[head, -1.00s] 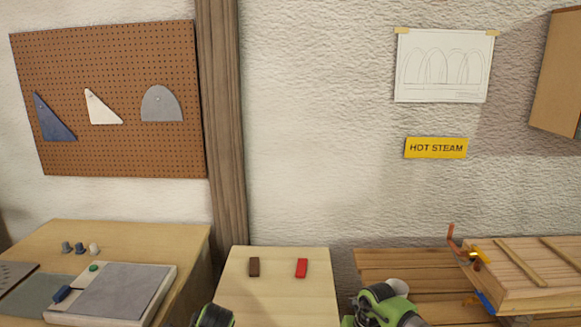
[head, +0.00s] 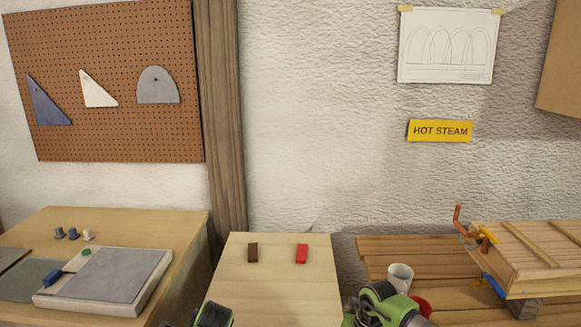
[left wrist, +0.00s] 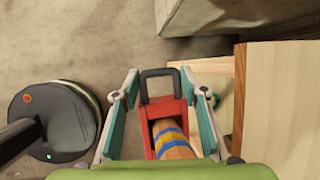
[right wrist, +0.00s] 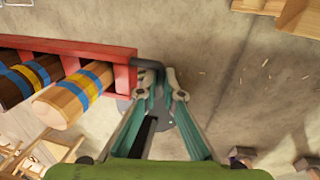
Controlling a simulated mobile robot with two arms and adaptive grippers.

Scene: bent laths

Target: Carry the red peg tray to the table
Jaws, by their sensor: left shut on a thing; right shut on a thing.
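The red peg tray shows in the left wrist view (left wrist: 149,140) and in the right wrist view (right wrist: 100,50); the head view does not show it. It holds thick wooden pegs with blue and yellow bands, one light (right wrist: 75,95) and one dark (right wrist: 30,80). My left gripper (left wrist: 158,88) is shut on the tray at its end with a dark handle. My right gripper (right wrist: 163,85) is shut on the dark handle at the other end. A light wooden table (head: 275,290) stands ahead in the middle of the head view.
A bench at left carries a grey-topped box (head: 110,280). A slatted bench (head: 385,255) at right holds a white mug (head: 400,275) and a wooden box (head: 530,260).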

